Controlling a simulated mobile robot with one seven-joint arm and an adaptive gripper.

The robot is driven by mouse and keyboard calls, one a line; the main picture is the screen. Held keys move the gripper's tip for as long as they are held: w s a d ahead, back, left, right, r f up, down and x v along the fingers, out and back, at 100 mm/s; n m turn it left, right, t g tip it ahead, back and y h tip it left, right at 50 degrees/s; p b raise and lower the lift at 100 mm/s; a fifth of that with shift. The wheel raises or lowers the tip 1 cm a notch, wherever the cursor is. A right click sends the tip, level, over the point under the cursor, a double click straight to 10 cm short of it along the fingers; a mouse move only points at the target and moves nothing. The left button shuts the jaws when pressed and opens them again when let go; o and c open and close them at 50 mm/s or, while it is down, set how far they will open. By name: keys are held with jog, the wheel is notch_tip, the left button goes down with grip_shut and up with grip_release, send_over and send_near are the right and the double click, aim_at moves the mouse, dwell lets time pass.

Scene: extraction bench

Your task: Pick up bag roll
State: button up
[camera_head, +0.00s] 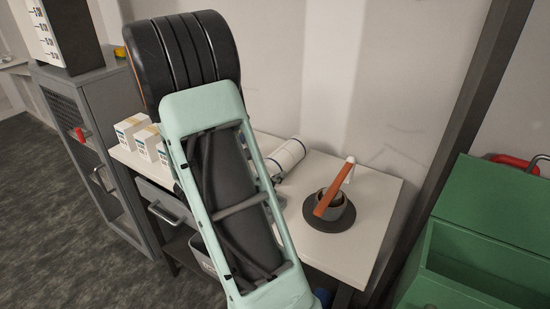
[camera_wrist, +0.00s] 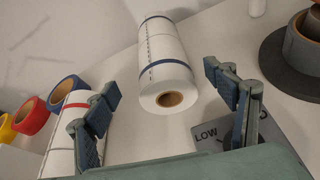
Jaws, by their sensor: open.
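A white roll with dark blue bands and a brown cardboard core (camera_wrist: 165,62) lies on its side on the white bench top, its core end facing my gripper in the wrist view. It also shows in the head view as a white roll (camera_head: 287,157) beside my arm. A second white roll with a red band (camera_wrist: 62,140) lies at the left in the wrist view, partly hidden by my left finger. My gripper (camera_wrist: 160,82) is open and empty. Its fingers show on either side of the blue-banded roll's near end; whether they touch it cannot be told. The head view hides my gripper behind my arm.
Blue, red and yellow tape rolls (camera_wrist: 33,115) sit at the left. A grey plate marked LOW (camera_wrist: 207,132) lies near the right finger. A dark round base (camera_head: 318,222) bears a grey ring and an orange-handled tool (camera_head: 331,194). White boxes (camera_head: 132,128) stand at left; a wall is behind.

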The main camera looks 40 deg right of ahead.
aim_at(275, 163)
jog(key=x, duration=0.5)
jog(key=shift+s+d+f, duration=0.1)
jog(key=shift+d+f, duration=0.05)
jog(key=shift+f, duration=0.1)
jog(key=shift+d, duration=0.4)
jog(key=x, duration=0.2)
jog(key=p+x, duration=0.1)
jog(key=x, duration=0.1)
jog(key=shift+d+r, duration=0.15)
jog(key=shift+d, duration=0.15)
jog(key=c, duration=1.5)
